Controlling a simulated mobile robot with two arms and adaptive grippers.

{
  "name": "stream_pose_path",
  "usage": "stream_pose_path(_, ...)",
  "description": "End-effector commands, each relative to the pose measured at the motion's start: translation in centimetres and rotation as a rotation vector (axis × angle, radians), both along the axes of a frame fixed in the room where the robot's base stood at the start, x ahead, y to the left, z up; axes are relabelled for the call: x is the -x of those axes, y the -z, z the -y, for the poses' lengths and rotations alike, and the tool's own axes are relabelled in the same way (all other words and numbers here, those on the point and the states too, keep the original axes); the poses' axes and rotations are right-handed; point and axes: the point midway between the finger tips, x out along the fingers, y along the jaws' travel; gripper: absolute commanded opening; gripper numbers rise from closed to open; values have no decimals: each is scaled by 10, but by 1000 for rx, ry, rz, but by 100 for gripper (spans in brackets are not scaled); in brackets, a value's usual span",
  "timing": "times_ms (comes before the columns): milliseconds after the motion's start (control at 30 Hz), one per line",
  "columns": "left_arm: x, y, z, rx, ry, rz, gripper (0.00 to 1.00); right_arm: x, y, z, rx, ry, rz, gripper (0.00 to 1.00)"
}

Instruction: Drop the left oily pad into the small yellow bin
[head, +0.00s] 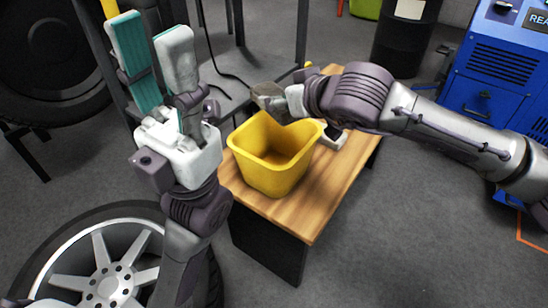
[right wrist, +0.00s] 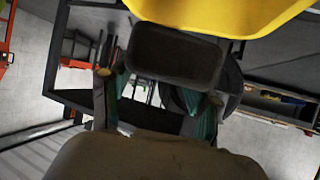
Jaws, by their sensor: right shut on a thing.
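The small yellow bin (head: 265,176) stands upright on the wooden table in the head view. Its yellow wall also shows at the top of the right wrist view (right wrist: 215,14). My right gripper (head: 284,102) reaches in from the right and is shut on a grey-brown oily pad (head: 269,101). It holds the pad above the bin's back rim, seemingly apart from it. My left gripper (head: 151,50) points up at the upper left, open and empty, with teal finger faces.
The wooden table (head: 322,205) has bare room in front and to the right of the bin. A wheel (head: 105,265), a blue machine (head: 492,90) and a black drum (head: 404,40) stand around.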

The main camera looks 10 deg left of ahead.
Motion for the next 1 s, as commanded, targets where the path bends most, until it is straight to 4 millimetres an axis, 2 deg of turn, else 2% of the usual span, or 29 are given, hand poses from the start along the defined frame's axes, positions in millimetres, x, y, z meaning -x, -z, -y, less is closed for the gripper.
stream_pose_path(133, 1, -1, 1, -2, -1, 12, 40, 0, 10, 0, 0, 0, 0, 27)
stream_pose_path(467, 1, -2, 1, -3, -1, 14, 40, 0, 12, 0, 1, 0, 1, 27)
stream_pose_path(500, 1, -2, 1, -3, -1, 14, 40, 0, 12, 0, 1, 0, 1, 68)
stream_pose_path(633, 1, -2, 1, -3, -1, 14, 40, 0, 12, 0, 1, 0, 1, 90)
stream_pose_path(1000, 1, -2, 1, -5, -2, 15, 40, 1, 11, 2, 1, 0, 1, 91)
